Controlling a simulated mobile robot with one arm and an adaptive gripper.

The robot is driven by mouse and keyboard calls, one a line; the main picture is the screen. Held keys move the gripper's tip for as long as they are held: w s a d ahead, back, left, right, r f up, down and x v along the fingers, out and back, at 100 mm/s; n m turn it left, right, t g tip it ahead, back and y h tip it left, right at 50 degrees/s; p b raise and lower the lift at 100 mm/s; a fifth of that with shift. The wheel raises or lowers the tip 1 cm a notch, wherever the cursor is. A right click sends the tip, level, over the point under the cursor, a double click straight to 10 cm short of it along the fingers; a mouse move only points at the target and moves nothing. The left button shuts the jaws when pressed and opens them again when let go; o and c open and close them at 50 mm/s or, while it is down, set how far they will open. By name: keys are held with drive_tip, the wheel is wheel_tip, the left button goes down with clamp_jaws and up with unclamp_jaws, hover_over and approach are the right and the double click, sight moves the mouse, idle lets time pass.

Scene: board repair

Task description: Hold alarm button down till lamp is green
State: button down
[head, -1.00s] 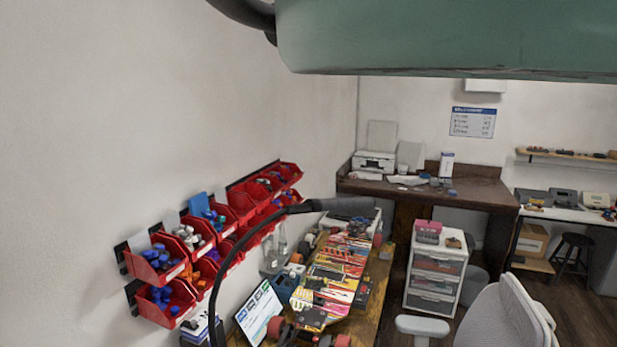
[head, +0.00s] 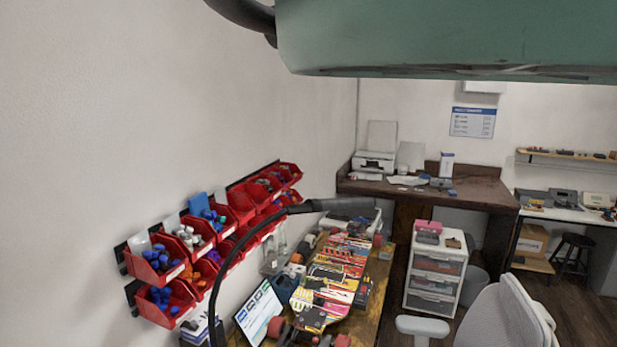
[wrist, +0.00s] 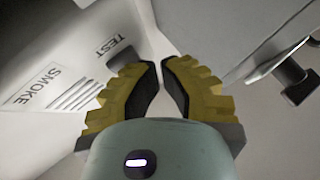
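The alarm is a white housing (wrist: 45,60) marked SMOKE and TEST at the left of the wrist view. A dark grey button (wrist: 120,60) sits beside the word TEST, partly hidden behind my gripper's left finger. I cannot tell whether the finger touches it. My gripper (wrist: 161,63) has yellow ribbed fingers with dark pads. Its tips are close together, with a narrow gap and nothing held between them. No lamp on the alarm shows in the wrist view. The alarm and gripper are not visible in the head view.
A dark bracket-like part (wrist: 290,75) stands at the right of the wrist view. In the head view, red bins (head: 190,235) hang on the left wall above a workbench (head: 375,300) with a patterned board (head: 335,275). A grey chair (head: 500,315) and a drawer unit (head: 435,270) stand to the right.

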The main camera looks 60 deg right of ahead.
drive_tip(key=shift+w+d+h, duration=0.3)
drive_tip(key=shift+h, duration=0.1)
idle(0.3)
drive_tip(key=shift+s+d+p, duration=0.35)
drive_tip(key=shift+s+p, duration=0.15)
drive_tip(key=shift+s, duration=0.35)
drive_tip(key=shift+s+y, duration=0.1)
drive_tip(key=shift+y, duration=0.2)
drive_tip(key=shift+s+d+r+p, duration=0.15)
drive_tip(key=shift+s+p, duration=0.1)
drive_tip(key=shift+s, duration=0.6)
drive_tip(key=shift+s+d+f+p, duration=0.15)
drive_tip(key=shift+s+p, duration=0.1)
drive_tip(key=shift+s, duration=0.55)
drive_tip(key=shift+s+d+r+p, duration=0.15)
drive_tip(key=shift+s+p, duration=0.1)
drive_tip(key=shift+s, duration=0.6)
